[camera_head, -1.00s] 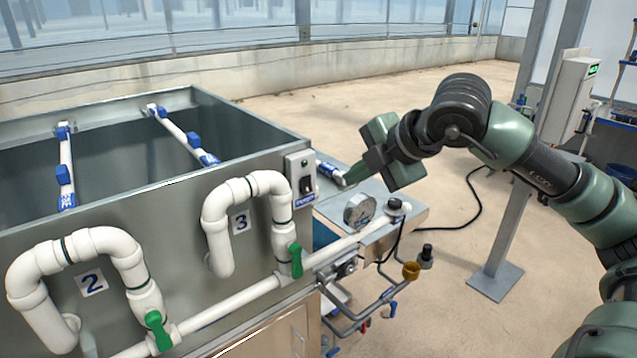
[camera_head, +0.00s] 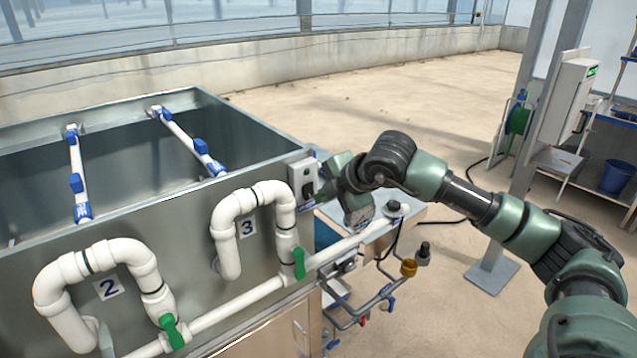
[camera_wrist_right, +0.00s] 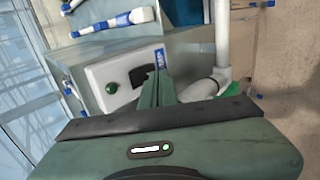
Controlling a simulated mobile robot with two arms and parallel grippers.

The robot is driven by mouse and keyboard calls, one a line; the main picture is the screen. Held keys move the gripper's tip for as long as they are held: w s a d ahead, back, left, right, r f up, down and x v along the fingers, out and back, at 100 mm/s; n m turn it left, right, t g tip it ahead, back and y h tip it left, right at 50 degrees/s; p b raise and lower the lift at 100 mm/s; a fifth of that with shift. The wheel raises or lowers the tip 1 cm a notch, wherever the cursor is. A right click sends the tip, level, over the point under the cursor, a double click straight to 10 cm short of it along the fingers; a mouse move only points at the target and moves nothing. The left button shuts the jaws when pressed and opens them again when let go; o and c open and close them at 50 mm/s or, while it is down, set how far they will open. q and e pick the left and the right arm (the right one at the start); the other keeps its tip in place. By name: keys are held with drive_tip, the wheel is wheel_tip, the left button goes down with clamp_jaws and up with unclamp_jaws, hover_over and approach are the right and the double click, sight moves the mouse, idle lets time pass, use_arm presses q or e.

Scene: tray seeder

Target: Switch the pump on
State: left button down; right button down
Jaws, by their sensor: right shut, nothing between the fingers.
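The pump switch box (camera_head: 302,168) is a small pale box on the right end of the tank's front wall. It carries a black switch (camera_head: 307,189) with a blue label (camera_head: 306,206) under it. In the right wrist view the box (camera_wrist_right: 99,74) shows a green lamp (camera_wrist_right: 112,88), and the black switch (camera_wrist_right: 143,73) is partly hidden behind my fingers. My right gripper (camera_head: 322,190) is shut and empty, its fingertips close to the switch. It also shows in the right wrist view (camera_wrist_right: 157,77). I cannot tell whether the tips touch the switch. My left gripper is out of view.
White pipe loops (camera_head: 255,195) with green valve handles (camera_head: 299,263) stand left of and below the box. A steel ledge (camera_head: 412,216) with fittings lies just right. The grey tank (camera_head: 150,235) fills the left. Open floor lies behind.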

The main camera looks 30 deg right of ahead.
drive_tip(key=shift+w+a+p, duration=0.1)
drive_tip(key=shift+w+p, duration=0.2)
drive_tip(key=shift+w, duration=0.4)
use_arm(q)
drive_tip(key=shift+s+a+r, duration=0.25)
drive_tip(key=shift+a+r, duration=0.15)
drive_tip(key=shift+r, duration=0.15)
use_arm(e)
drive_tip(key=shift+w+f, duration=0.1)
drive_tip(key=shift+w, duration=0.05)
drive_tip(key=b, duration=0.3)
drive_tip(key=shift+w+t, duration=0.1)
drive_tip(key=shift+t, duration=0.2)
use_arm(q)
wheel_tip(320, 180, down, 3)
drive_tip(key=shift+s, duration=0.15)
